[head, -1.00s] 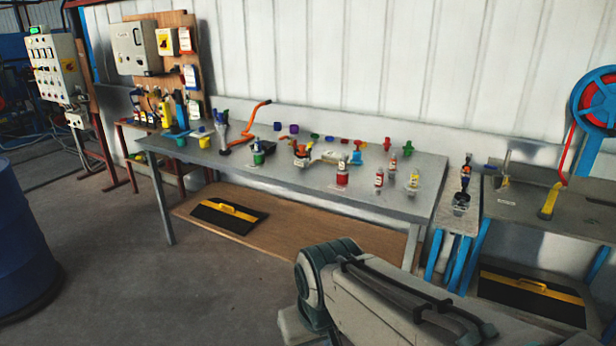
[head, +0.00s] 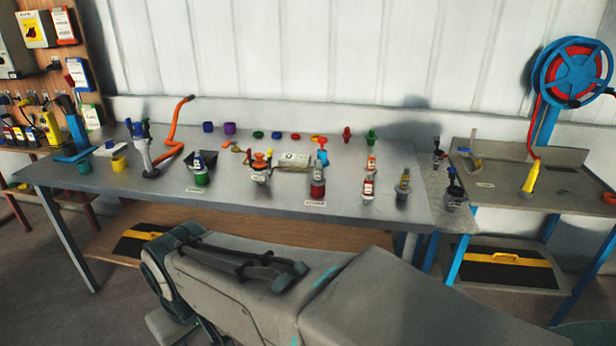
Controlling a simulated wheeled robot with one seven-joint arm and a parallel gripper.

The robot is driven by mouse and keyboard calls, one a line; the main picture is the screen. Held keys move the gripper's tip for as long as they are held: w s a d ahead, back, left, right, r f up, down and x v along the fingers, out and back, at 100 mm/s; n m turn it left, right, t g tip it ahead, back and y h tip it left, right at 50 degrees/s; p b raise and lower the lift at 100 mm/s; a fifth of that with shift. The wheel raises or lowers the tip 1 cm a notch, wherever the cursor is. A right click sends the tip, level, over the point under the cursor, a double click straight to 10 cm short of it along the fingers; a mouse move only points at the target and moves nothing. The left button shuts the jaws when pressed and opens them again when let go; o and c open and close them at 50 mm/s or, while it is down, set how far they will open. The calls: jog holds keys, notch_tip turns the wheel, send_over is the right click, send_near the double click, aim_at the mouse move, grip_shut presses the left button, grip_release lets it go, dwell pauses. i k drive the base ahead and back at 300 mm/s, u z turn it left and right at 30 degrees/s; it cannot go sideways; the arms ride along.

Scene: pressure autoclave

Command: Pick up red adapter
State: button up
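A small red piece (head: 347,134) that looks like an adapter stands upright near the back right of the grey metal table (head: 240,195). A similar green piece (head: 371,136) stands just to its right. A flat red ring (head: 296,136) lies farther left in the back row; from here I cannot tell for sure which red piece is the adapter. My arm crosses the bottom of the head view, in front of the table.
Several bottles and fittings stand along the table's front half, including a red bottle (head: 318,187) and a green one (head: 201,178). A blue hose reel (head: 573,73) hangs at right above another bench (head: 520,185).

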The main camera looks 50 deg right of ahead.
aim_at(367, 194)
jog(key=z, duration=0.6)
jog(key=i, duration=0.8)
jog(key=z, duration=1.2)
jog(key=i, duration=0.3)
jog(key=z, duration=0.2)
